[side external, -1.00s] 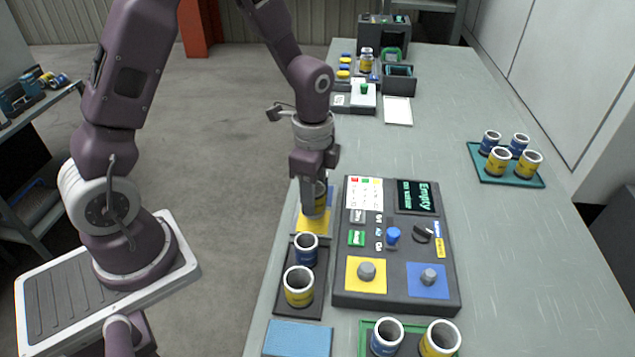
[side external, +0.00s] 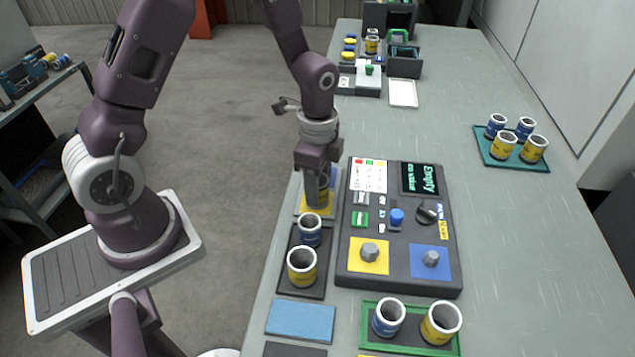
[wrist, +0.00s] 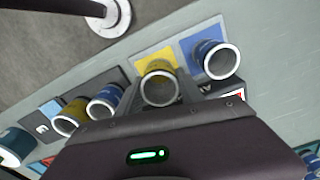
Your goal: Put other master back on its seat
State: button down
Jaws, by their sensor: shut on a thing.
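My gripper (side external: 319,192) is shut on a yellow-banded hollow cylinder, the yellow master (side external: 324,188). In the wrist view the master (wrist: 160,88) sits between the fingers, with its open end toward the camera. It is at the yellow seat (side external: 318,209) of a small yellow-and-blue plate; the yellow seat (wrist: 150,57) also shows in the wrist view. I cannot tell whether its base touches the seat. The blue master (wrist: 216,60) stands on the blue seat (wrist: 196,38) beside it. In the side view my gripper hides most of the plate.
A dark tray (side external: 288,284) with a blue and a yellow cylinder is just in front. A console (side external: 345,255) with a screen and knobs stands close right. A green-rimmed tray (side external: 364,335) and a teal tray (side external: 484,148) hold more cylinders. The right bench is mostly clear.

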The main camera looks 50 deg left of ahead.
jog(key=shift+f, duration=0.1)
dwell(0.3)
jog(key=shift+c, duration=1.8)
grip_release()
notch_tip(320, 180, up, 9)
